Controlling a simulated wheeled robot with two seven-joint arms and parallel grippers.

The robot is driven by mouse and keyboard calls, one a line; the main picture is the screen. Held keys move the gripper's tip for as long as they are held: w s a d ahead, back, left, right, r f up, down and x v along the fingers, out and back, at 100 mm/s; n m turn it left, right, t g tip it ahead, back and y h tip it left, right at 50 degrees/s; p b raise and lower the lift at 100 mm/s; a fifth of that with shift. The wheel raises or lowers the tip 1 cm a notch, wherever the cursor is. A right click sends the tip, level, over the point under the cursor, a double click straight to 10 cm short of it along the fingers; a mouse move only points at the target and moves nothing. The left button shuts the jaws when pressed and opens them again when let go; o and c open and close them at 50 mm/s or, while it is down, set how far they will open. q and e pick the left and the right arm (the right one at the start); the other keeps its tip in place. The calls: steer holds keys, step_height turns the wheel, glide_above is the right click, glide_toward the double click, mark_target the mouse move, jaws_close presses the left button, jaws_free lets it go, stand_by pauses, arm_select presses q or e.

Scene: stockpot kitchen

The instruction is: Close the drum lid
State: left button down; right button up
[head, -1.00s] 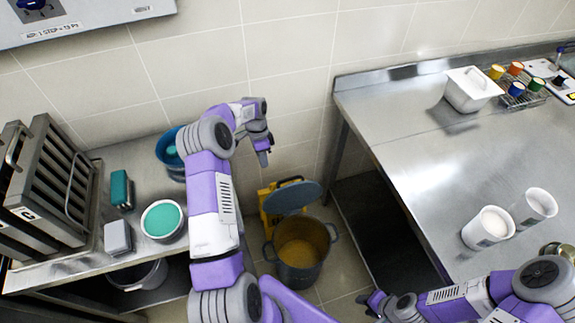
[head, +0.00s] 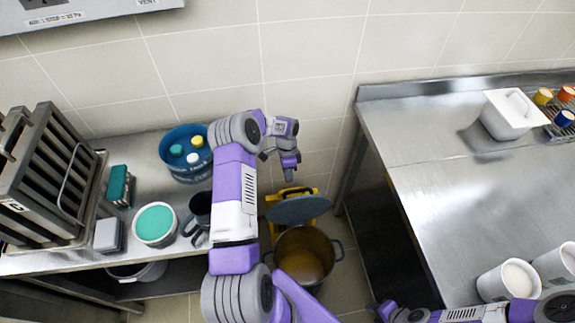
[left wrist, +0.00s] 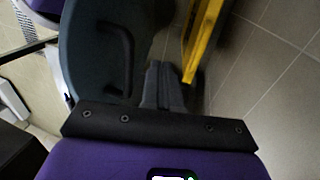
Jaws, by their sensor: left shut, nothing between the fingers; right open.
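The drum (head: 306,256) is a grey pot with side handles on the floor between the counters, with yellowish contents. Its blue-grey round lid (head: 298,210) stands open and tilted up at the drum's back rim. My left gripper (head: 290,172) is shut and empty, pointing down just above and behind the lid. In the left wrist view the lid (left wrist: 85,60) with its bar handle is left of the closed fingers (left wrist: 163,88); I cannot tell if they touch. My right gripper (head: 380,308) is low at the bottom edge, open, seen only small.
A yellow frame (head: 322,190) stands behind the lid near the tiled wall. The left counter holds a blue tub (head: 176,168), a teal-topped container (head: 155,224) and a dark mug (head: 192,228). The right steel table (head: 440,190) borders the gap, with white cups (head: 508,281).

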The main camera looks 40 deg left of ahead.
arm_select(q)
steer(key=shift+s+d+f, duration=0.25)
steer(key=shift+s+d, duration=0.55)
steer(key=shift+d, duration=0.2)
steer(key=shift+d, duration=0.1)
